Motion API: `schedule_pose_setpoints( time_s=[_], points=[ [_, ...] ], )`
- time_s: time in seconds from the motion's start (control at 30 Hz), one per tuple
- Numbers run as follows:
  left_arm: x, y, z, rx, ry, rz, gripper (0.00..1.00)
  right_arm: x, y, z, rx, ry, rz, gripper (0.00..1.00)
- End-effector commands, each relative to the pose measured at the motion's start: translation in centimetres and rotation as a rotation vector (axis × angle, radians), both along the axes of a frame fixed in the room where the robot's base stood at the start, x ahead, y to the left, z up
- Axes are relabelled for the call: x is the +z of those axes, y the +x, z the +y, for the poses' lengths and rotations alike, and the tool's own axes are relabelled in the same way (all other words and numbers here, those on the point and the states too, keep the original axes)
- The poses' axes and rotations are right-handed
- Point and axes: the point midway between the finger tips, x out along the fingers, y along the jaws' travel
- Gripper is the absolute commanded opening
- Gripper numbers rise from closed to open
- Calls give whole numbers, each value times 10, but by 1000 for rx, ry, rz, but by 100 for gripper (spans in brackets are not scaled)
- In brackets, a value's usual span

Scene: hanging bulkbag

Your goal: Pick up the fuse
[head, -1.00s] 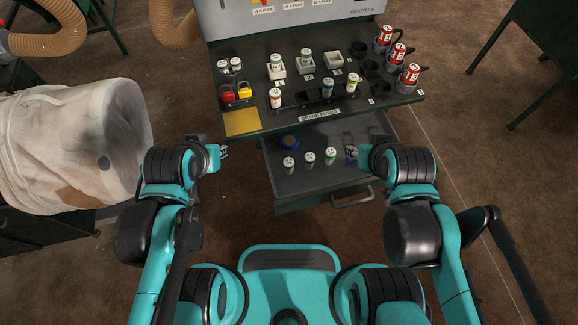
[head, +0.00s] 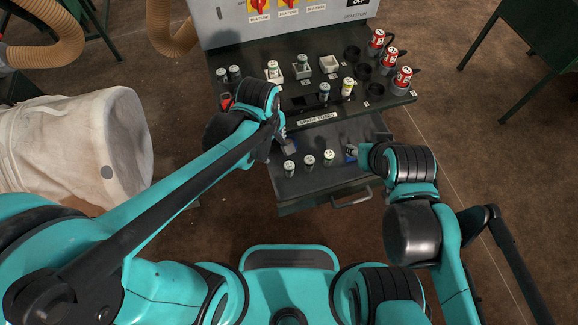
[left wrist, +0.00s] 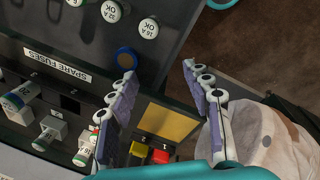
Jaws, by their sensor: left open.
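Three pale-topped fuses stand in the open drawer in the head view, at the left (head: 289,167), middle (head: 309,160) and right (head: 329,157). In the left wrist view two of them show, labelled 32 A OK (left wrist: 112,11) and 16 A OK (left wrist: 148,27). My left gripper (head: 285,146) is over the drawer's left part, beside the left fuse; its own arm partly hides it. The wrist view shows its fingers (left wrist: 160,78) spread and empty. My right gripper (head: 352,153) is at the drawer's right side, its jaws too small to read. More fuses stand on the bench, one blue (head: 324,92), one yellow (head: 347,87).
The drawer (head: 330,178) sits under the bench top. A blue ring (left wrist: 127,58) lies in it. Red padlock (left wrist: 160,156), yellow padlock (left wrist: 139,150) and yellow pad (left wrist: 165,120) are on the bench. Red cans (head: 390,57) line its right edge. A white bag (head: 80,150) is at left.

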Motion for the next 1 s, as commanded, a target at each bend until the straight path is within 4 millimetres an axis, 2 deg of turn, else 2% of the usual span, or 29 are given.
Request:
schedule_pose_setpoints(
  time_s=[0.03, 0.1, 0.3, 0.67, 0.9, 1.0],
  points=[
    [-7, 3, -15, 64, 0, 38, 50, 5, 0, 0, 0, 0, 0, 40],
    [-18, 2, -29, 156, 6, 85, 50, 8, 0, 0, 0, 0, 0, 40],
    [-39, -1, -49, 310, 26, 151, 50, 11, 0, 0, 0, 0, 0, 40],
    [-75, -1, -49, 330, 28, 157, 50, -6, 0, 0, 0, 0, 0, 40],
    [-112, -1, -45, 329, 28, 156, 50, -26, 0, 0, 0, 0, 0, 40],
    [-119, -1, -45, 328, 28, 156, 50, -29, 0, 0, 0, 0, 0, 40]
  ],
)
